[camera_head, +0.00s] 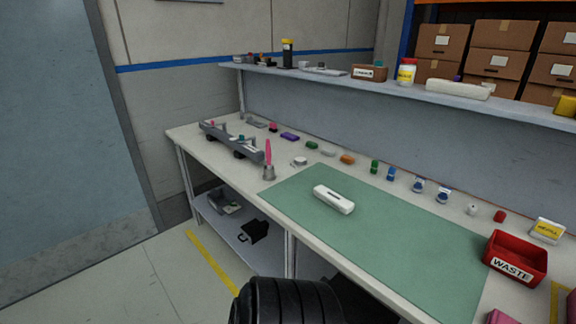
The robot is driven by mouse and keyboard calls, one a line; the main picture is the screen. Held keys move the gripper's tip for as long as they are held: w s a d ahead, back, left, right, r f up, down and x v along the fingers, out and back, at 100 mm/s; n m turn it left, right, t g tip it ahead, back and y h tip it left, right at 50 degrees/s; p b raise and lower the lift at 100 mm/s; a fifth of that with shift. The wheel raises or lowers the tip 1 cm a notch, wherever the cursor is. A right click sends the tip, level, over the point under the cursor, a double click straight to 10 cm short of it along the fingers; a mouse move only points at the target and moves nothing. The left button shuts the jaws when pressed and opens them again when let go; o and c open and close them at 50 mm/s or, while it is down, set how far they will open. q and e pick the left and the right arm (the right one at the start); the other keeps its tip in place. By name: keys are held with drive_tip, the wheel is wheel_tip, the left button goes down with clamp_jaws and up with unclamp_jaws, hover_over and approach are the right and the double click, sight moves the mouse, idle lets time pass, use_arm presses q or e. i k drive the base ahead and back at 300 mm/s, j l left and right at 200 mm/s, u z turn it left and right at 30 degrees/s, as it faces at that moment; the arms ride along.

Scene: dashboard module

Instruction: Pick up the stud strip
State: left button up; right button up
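No piece is marked as the stud strip, and I cannot tell for certain which one it is. A long white piece (325,194) with a dark slot in its top lies at an angle on the green mat (400,240). A long grey rack (215,133) with small parts on it stands at the left end of the workbench. Neither of my grippers shows in this view.
A row of small coloured parts, including a purple one (290,136) and an orange one (348,159), runs along the bench's back. A pink-handled tool stands in a grey holder (269,173). A red WASTE bin (515,250) is at right. Much of the mat is clear.

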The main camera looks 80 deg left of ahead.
sight(341, 203)
drive_tip(key=j+u, duration=0.1)
drive_tip(key=u, duration=2.15)
drive_tip(key=i+j, duration=0.1)
drive_tip(key=j, duration=0.35)
drive_tip(key=i+j+z, duration=0.1)
drive_tip(key=j+z, duration=1.4)
